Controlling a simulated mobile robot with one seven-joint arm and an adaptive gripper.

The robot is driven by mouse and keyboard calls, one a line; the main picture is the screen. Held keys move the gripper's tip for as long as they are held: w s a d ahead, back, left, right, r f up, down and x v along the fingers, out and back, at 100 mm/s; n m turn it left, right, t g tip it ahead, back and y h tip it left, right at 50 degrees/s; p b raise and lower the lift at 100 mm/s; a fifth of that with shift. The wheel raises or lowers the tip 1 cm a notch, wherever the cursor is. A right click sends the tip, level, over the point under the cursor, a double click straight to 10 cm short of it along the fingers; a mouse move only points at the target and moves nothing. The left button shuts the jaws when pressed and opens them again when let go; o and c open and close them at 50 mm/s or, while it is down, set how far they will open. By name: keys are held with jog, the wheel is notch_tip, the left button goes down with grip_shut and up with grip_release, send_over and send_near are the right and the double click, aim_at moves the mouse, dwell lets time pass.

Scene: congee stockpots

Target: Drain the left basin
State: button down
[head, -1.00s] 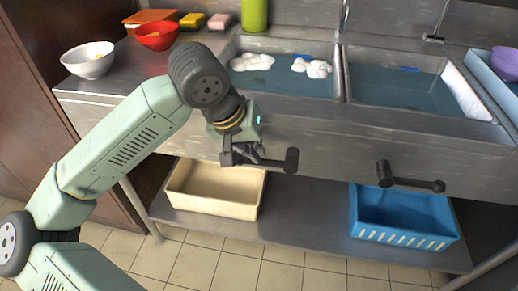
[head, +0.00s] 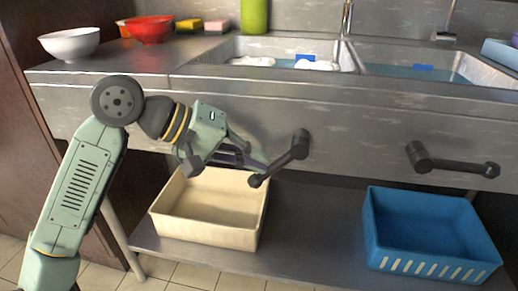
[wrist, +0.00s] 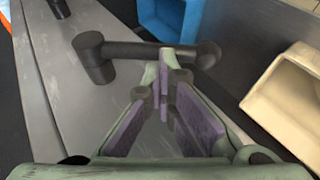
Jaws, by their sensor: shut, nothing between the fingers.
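The left basin (head: 275,49) holds bluish water with white foam (head: 316,65) in it. Below it, on the steel front panel, the dark left lever (head: 283,163) slopes down and to the left from its pivot, ending in a knob. It also crosses the wrist view (wrist: 145,51). My gripper (head: 257,166) is shut and empty, its fingertips close to the lever's knob end. In the wrist view the fingertips (wrist: 167,60) overlap the lever; I cannot tell whether they touch it. The basin's drain opening is hidden.
The right basin (head: 410,45) has its own lever (head: 452,166), pointing right. A cream bin (head: 205,240) and a blue bin (head: 430,265) stand on the lower shelf. White and red bowls (head: 70,44) (head: 146,30) stand on the counter at left.

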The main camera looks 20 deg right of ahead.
jog(key=shift+s+d+f+g+h+b, duration=0.15)
jog(key=shift+f+h+b, duration=0.25)
jog(key=shift+b, duration=0.4)
jog(key=shift+d+f+g+h+b, duration=0.15)
jog(key=shift+f+h+b, duration=0.15)
jog(key=shift+h+b, duration=0.35)
jog(key=shift+r, duration=0.15)
